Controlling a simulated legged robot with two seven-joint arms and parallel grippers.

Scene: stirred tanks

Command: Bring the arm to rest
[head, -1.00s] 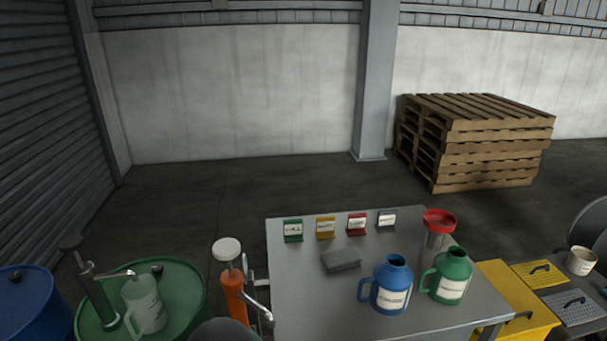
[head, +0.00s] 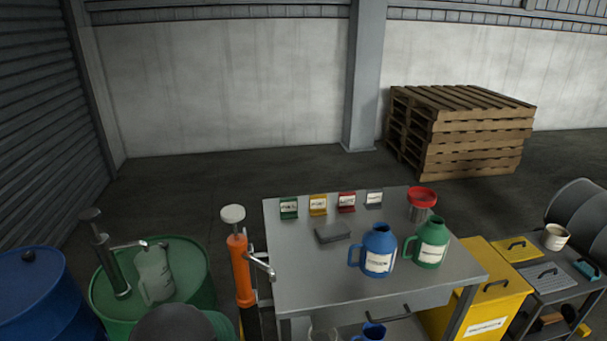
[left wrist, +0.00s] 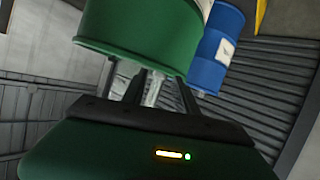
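My left gripper (left wrist: 153,92) shows in the left wrist view with its two dark fingers apart. A pale, see-through shape shows between the fingers; I cannot tell what it is, and nothing is clearly held. Beyond the fingers are a green drum (left wrist: 140,35) and a blue drum (left wrist: 217,50). In the head view, a dark rounded part of my arm shows at the bottom edge, in front of the green drum (head: 200,285); the fingers are not visible there. My right gripper is in neither view.
The grey table (head: 300,270) carries a blue jug (head: 379,250), a green jug (head: 429,243) and a red-topped container (head: 421,205). A clear pitcher (head: 154,275) stands on the green drum. An orange pump (head: 240,270) stands left of the table.

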